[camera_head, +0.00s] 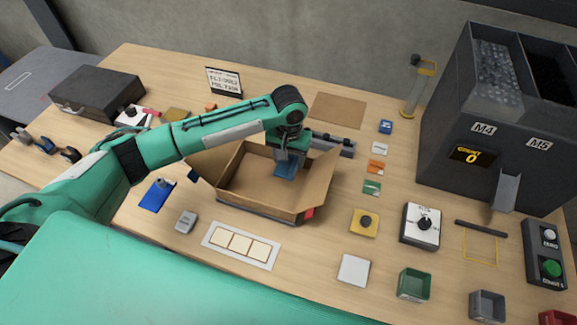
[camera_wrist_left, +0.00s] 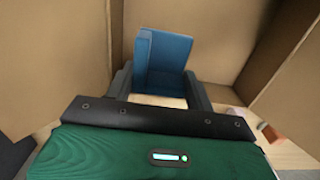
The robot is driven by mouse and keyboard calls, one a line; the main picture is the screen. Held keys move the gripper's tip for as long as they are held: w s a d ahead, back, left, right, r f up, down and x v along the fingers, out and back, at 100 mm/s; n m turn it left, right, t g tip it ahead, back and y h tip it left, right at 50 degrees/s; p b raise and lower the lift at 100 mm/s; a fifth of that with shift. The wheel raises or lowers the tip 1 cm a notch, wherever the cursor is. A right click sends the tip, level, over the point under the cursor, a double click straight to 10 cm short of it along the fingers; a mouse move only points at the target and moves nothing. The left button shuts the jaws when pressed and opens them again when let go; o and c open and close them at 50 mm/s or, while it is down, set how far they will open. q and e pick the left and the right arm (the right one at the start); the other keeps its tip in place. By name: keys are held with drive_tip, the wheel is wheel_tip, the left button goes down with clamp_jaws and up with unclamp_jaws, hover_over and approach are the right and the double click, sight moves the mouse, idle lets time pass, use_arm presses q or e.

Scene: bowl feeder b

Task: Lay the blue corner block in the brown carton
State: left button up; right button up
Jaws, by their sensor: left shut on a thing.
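The brown carton (camera_head: 245,205) stands open on the table with its flaps spread. The blue corner block (camera_head: 286,170) is inside the carton's opening, below my left gripper (camera_head: 287,160). In the left wrist view my left gripper (camera_wrist_left: 160,95) is shut on the blue corner block (camera_wrist_left: 163,55), with one dark finger at each side of it. The carton's walls (camera_wrist_left: 225,35) rise around the block there. I cannot tell whether the block touches the carton floor. My right gripper is not in view.
A blue tray-like piece (camera_head: 158,195) and a grey box (camera_head: 186,222) lie left of the carton. A white strip with cream squares (camera_head: 241,245) lies in front. A dark dispenser (camera_head: 470,150) stands at right. Table is free between carton and yellow switch (camera_head: 365,222).

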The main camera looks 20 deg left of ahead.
sight(288, 164)
use_arm(q)
drive_tip(key=shift+f, duration=0.7)
wheel_tip(288, 164, down, 4)
drive_tip(key=shift+r+p, duration=0.25)
drive_tip(key=shift+p, duration=0.1)
drive_tip(key=shift+f, duration=0.2)
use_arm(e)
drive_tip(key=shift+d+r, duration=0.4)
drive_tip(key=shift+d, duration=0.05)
use_arm(q)
drive_tip(key=shift+f, duration=0.1)
drive_tip(key=o, duration=1)
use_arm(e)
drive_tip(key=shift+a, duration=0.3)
